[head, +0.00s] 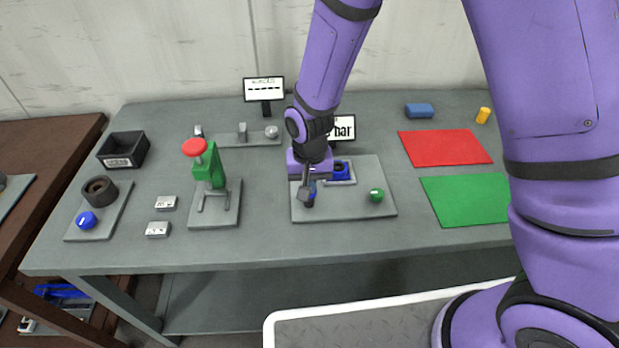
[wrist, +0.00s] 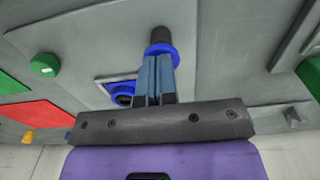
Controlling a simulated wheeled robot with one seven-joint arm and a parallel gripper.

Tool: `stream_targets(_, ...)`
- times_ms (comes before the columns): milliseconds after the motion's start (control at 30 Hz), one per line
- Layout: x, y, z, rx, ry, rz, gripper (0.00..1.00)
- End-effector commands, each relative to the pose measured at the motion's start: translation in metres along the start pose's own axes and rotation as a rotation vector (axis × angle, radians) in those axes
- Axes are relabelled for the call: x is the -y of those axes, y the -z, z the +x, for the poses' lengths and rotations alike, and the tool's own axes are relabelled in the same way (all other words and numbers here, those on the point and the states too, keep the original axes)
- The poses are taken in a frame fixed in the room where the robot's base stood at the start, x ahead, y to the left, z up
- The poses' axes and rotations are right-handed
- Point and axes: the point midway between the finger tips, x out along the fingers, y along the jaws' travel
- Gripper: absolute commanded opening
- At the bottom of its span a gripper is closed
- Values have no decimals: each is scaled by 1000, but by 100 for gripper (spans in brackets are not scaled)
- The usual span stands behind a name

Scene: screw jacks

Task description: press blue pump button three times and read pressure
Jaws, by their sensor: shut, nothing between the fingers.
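My gripper (head: 306,192) points down over the grey plate (head: 350,211) at the middle of the table. In the wrist view its fingers (wrist: 157,62) are shut with nothing between them. Their tips overlap a blue collar with a dark cylinder (wrist: 161,36); I cannot tell whether they touch. A blue part with a dark ring (head: 340,170) sits behind on the same plate, and also shows in the wrist view (wrist: 122,95). Which blue part is the pump button is unclear. The display (head: 343,129) shows "bar"; my arm hides its number.
A green knob (head: 377,195) is on the plate's right. A green press with a red knob (head: 195,147) stands left. A blue knob (head: 87,220) lies far left. Red (head: 446,147) and green mats (head: 466,200) lie right. Another display (head: 264,90) stands behind.

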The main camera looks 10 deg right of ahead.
Motion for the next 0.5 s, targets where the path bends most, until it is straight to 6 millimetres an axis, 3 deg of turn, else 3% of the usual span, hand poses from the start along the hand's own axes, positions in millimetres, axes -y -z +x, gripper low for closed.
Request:
stream_targets(267,0,0,0,0,0,0,0)
stream_targets(500,0,0,20,2,-1,0,0)
